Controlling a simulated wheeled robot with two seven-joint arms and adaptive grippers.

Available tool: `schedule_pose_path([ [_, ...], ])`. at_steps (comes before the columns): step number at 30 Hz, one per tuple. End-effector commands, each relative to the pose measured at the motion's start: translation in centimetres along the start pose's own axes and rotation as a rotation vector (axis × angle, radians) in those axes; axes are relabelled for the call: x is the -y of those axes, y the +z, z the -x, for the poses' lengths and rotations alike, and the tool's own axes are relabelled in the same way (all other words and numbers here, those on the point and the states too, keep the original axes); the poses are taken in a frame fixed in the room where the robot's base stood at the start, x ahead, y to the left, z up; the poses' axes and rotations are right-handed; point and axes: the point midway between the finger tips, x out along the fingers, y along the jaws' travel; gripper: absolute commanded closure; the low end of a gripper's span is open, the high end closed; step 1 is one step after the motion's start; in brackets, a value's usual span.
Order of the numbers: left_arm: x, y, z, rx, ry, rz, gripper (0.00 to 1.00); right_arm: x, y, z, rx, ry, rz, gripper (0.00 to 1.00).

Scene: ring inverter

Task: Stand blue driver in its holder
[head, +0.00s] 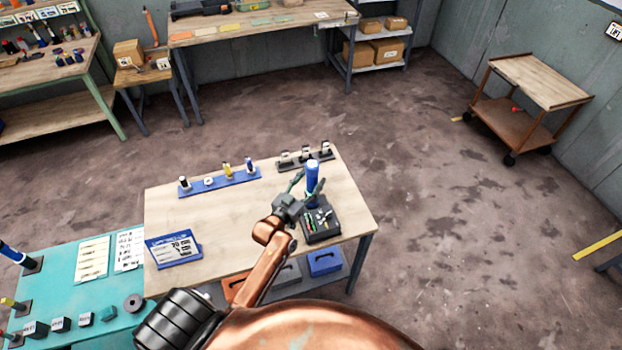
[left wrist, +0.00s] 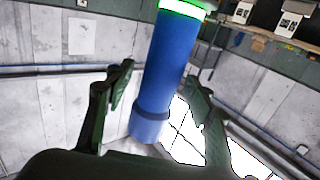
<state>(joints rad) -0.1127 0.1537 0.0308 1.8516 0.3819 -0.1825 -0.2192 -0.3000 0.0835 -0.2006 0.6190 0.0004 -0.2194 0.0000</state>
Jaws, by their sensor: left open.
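The blue driver (head: 313,190) is a thick blue cylinder, upright over the back part of a black box (head: 323,236) at the table's right side. Its lower end is hidden in the head view, so I cannot tell how it is supported. In the left wrist view the driver (left wrist: 168,70) shows a glowing green ring at one end and a collar near the other. My left gripper (head: 308,187) is open, with its fingers (left wrist: 162,95) on either side of the driver and visible gaps. A blue rack (head: 196,188) at the table's back holds several small upright items. My right gripper is not in view.
A small dark rack (head: 296,165) stands behind the driver. A blue sign (head: 172,250) stands at the table's front left. The wooden table (head: 220,218) is clear in the middle. A teal bench (head: 66,262) adjoins on the left.

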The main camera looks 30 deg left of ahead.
Motion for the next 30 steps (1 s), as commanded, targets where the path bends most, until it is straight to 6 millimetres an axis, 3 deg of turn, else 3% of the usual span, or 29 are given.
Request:
schedule_pose_path([
  [5,0.1,-0.1,1.8,-0.003,-0.001,-0.001,0.51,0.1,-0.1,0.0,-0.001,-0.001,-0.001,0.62],
  [18,0.0,-0.2,10.2,-0.006,0.0,-0.002,0.51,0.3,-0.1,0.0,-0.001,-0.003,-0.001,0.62],
  [24,0.0,-0.3,11.7,-0.007,0.0,-0.002,0.51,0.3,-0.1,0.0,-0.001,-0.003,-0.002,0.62],
  [30,0.0,-0.3,11.9,-0.009,0.0,-0.002,0.51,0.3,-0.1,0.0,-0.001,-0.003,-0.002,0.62],
])
